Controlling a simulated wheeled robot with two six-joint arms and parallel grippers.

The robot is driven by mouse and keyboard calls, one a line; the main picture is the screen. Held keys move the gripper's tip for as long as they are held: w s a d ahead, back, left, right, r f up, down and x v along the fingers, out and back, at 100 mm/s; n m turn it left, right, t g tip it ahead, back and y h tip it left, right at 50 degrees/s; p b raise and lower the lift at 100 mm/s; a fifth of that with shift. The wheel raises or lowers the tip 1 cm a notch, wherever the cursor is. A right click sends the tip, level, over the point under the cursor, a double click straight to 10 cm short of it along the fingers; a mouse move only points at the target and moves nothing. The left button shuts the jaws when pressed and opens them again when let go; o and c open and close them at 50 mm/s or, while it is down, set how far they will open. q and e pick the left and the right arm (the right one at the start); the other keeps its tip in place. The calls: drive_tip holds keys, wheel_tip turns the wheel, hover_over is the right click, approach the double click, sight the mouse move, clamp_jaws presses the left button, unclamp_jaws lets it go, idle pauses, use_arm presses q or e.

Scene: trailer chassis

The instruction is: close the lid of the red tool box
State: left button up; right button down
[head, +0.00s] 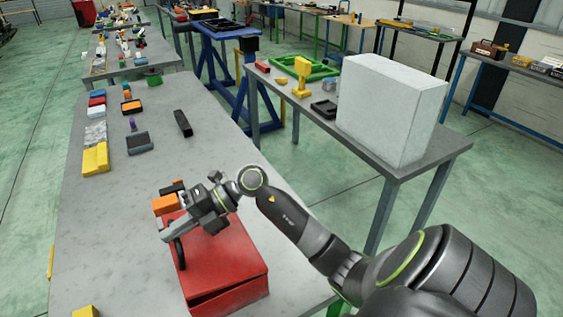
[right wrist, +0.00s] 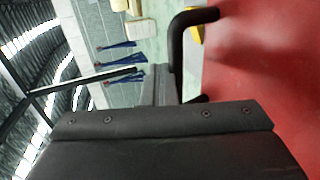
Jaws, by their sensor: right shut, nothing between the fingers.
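The red tool box (head: 232,262) stands on the near part of the grey table. Its lid looks almost level, and a dark narrow gap shows under the lid's near edge. A black handle (head: 179,252) sits on the left side of the box. My right gripper (head: 168,236) is shut and empty, just above the handle and the lid's left edge; I cannot tell whether it touches. In the right wrist view, the red surface (right wrist: 265,75) fills the right side and the black handle (right wrist: 178,42) stands beside my gripper. My left gripper is not in view.
An orange block (head: 164,204) and dark parts lie just behind the box. The grey table (head: 95,235) is clear to the left of the box. A large white box (head: 390,108) stands on another table at the right.

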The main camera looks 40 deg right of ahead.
drive_tip(key=shift+w+a+f+b, duration=0.15)
drive_tip(key=shift+a+f+b, duration=0.3)
drive_tip(key=shift+f, duration=0.4)
drive_tip(key=shift+d, duration=0.1)
